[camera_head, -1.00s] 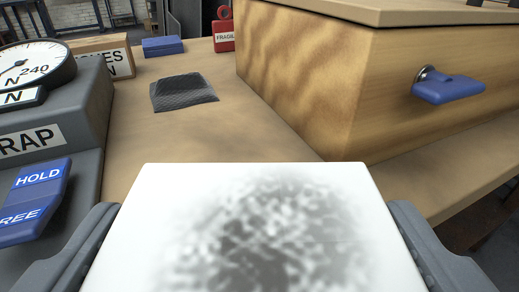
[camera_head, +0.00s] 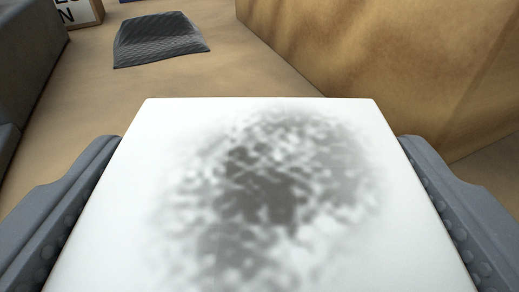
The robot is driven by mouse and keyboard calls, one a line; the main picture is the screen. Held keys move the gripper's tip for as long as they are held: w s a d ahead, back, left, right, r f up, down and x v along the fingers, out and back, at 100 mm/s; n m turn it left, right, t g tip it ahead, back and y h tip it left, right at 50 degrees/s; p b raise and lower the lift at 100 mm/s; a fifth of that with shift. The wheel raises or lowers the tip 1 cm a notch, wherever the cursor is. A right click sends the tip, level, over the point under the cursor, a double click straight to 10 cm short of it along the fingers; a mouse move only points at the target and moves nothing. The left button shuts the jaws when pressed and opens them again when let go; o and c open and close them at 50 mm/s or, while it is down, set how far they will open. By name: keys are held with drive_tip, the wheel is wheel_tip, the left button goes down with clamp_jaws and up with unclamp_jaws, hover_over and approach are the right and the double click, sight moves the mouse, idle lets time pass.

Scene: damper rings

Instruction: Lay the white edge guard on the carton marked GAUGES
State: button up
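My gripper (camera_head: 260,138) is shut on a white piece (camera_head: 160,125), with one grey finger against each side. The piece fills the lower middle of the view and has a blurred grey speckled patch on its top face. I take it to be the white edge guard; its underside is hidden. A carton (camera_head: 99,11) with a white label (camera_head: 72,12) is cut off at the top left. Only a few letters show, an N among them, so I cannot tell whether it reads GAUGES.
A dark textured wedge-like piece (camera_head: 160,38) lies on the tan tabletop (camera_head: 215,82) ahead. A large wooden box (camera_head: 390,70) stands at the right. A dark grey body (camera_head: 28,60) stands at the left edge. Bare tabletop lies between them.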

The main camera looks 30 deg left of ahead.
sight(260, 180)
drive_tip(key=w+f, duration=0.1)
drive_tip(key=w+a+f+b, duration=0.1)
drive_tip(key=shift+w+a+f, duration=0.2)
drive_tip(key=shift+w+a, duration=0.05)
drive_tip(key=shift+w, duration=0.05)
drive_tip(key=o, duration=0.9)
drive_tip(key=shift+r, duration=0.1)
drive_tip(key=v, duration=1.2)
